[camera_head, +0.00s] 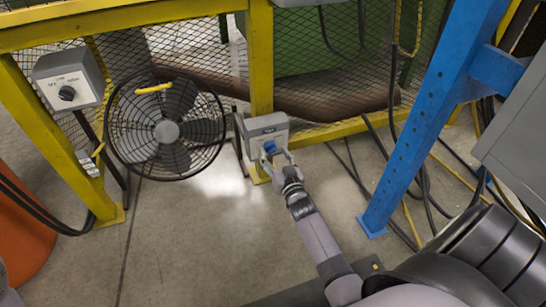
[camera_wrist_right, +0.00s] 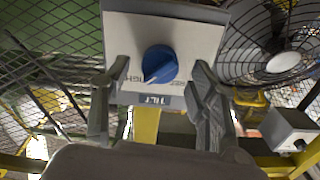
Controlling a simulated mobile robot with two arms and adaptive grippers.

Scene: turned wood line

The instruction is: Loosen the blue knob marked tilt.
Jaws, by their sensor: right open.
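The blue knob (camera_head: 270,147) sits on the front of a small grey box (camera_head: 262,127) on the yellow post. In the right wrist view the knob (camera_wrist_right: 159,64) is large, on a pale panel (camera_wrist_right: 190,30) with a plate reading TILT (camera_wrist_right: 152,99). A white mark on the knob points to the lower left. My right gripper (camera_head: 277,160) is at the front of the box. In its wrist view the fingers (camera_wrist_right: 160,74) are open, one on each side of the knob, with visible gaps.
A black caged fan (camera_head: 166,130) stands left of the box. A grey box with a black knob (camera_head: 67,93) is further left. A blue upright (camera_head: 415,120) and hanging cables (camera_head: 424,180) are on the right. Mesh and yellow rails lie behind. The floor (camera_head: 190,230) in front is clear.

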